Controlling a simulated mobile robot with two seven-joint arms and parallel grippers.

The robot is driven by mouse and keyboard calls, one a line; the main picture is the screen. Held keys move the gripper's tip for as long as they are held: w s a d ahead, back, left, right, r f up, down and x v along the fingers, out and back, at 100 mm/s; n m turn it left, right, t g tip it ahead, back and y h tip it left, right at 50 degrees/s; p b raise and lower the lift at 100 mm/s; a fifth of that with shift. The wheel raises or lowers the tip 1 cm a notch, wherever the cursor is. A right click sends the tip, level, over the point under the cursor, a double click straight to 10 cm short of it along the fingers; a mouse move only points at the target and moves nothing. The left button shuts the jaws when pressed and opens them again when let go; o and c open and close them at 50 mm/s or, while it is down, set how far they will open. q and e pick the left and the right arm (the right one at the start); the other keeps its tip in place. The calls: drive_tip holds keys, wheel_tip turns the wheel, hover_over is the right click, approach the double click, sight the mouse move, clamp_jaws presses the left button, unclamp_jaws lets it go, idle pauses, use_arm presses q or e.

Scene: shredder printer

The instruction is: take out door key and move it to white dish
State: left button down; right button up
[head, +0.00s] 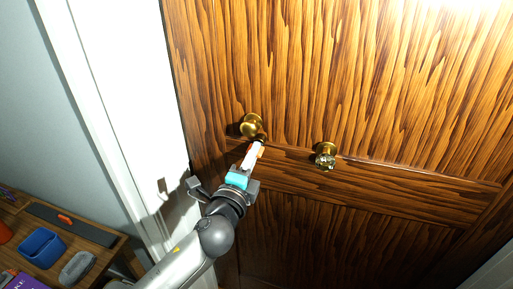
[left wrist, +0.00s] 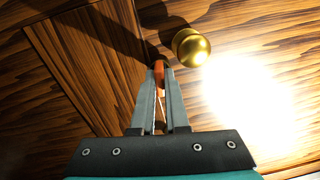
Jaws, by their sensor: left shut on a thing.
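The wooden door fills most of the head view, with a round brass knob (head: 250,125) on its left part. My left gripper (head: 257,148) reaches up to the door just below this knob. In the left wrist view its fingers (left wrist: 161,78) are closed together on a small orange-copper piece (left wrist: 160,66), which appears to be the door key. The piece points at the door, beside and below the knob (left wrist: 190,47). Its far end is in shadow, so I cannot tell whether it sits in a keyhole. I see no white dish. My right gripper is not in view.
A second brass fitting (head: 325,155) sticks out of the door to the right. A white door frame (head: 110,90) stands at the left. A wooden shelf at lower left holds a blue container (head: 42,247), a grey rounded object (head: 77,267) and a purple book (head: 22,282).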

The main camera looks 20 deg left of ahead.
use_arm(q)
drive_tip(key=shift+s+f, duration=0.1)
drive_tip(key=shift+s, duration=0.55)
idle(0.5)
drive_tip(key=c, duration=1.5)
unclamp_jaws()
drive_tip(key=shift+c, duration=0.2)
clamp_jaws()
drive_tip(key=shift+s+a, duration=0.1)
drive_tip(key=shift+s, duration=1.85)
